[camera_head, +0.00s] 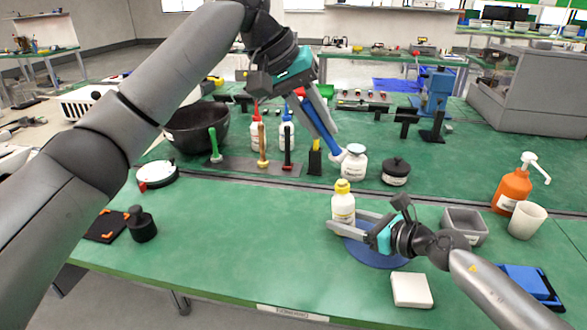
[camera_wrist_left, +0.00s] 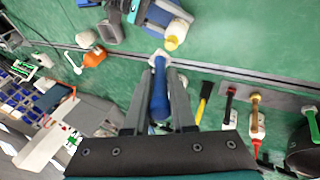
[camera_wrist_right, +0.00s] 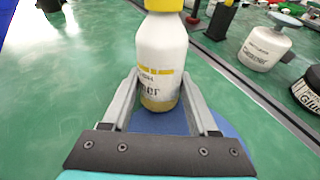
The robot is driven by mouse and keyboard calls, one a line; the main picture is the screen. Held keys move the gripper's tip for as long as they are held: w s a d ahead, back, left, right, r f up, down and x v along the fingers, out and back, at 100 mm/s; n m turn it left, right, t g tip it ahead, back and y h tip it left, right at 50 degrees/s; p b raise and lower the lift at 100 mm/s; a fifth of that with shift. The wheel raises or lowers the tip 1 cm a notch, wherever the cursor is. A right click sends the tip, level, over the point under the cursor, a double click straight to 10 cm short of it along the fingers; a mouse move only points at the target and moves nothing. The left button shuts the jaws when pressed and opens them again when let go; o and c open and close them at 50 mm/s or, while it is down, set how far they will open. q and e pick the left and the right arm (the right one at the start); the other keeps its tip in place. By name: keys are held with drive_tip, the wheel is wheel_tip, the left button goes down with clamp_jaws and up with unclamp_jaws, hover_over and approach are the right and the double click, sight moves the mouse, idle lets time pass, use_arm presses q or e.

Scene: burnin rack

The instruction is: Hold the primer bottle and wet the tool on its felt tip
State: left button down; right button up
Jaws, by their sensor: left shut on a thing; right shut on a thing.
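The primer bottle (camera_head: 343,208), white with a yellow top, stands upright at the edge of a round blue mat (camera_head: 378,256). My right gripper (camera_head: 343,222) is shut on its lower body; the right wrist view shows the bottle (camera_wrist_right: 162,62) between both fingers, its top cut off. My left gripper (camera_head: 325,112) is shut on a blue-handled tool (camera_head: 322,132) with a pale head, pointing down and right. In the left wrist view the tool (camera_wrist_left: 160,90) reaches toward the bottle's yellow top (camera_wrist_left: 172,42). The tool looks apart from the bottle. I cannot make out the felt tip.
A white jar (camera_head: 354,166) and a black jar (camera_head: 396,172) stand behind the bottle. A rack (camera_head: 235,166) holds several handled tools. A grey bin (camera_head: 464,224), an orange pump bottle (camera_head: 512,190) and a white cup (camera_head: 527,221) are at right. The front-left green bench is mostly clear.

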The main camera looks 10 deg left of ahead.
sight(331, 154)
use_arm(q)
drive_tip(key=shift+w+d+r, duration=0.45)
drive_tip(key=shift+w+r, duration=0.15)
drive_tip(key=shift+r, duration=0.15)
use_arm(e)
drive_tip(key=shift+f, duration=0.1)
use_arm(q)
drive_tip(key=shift+f, duration=2.85)
drive_tip(key=shift+f, duration=0.75)
drive_tip(key=shift+r, duration=3.55)
use_arm(e)
drive_tip(key=o, duration=1.1)
drive_tip(key=shift+c, duration=0.2)
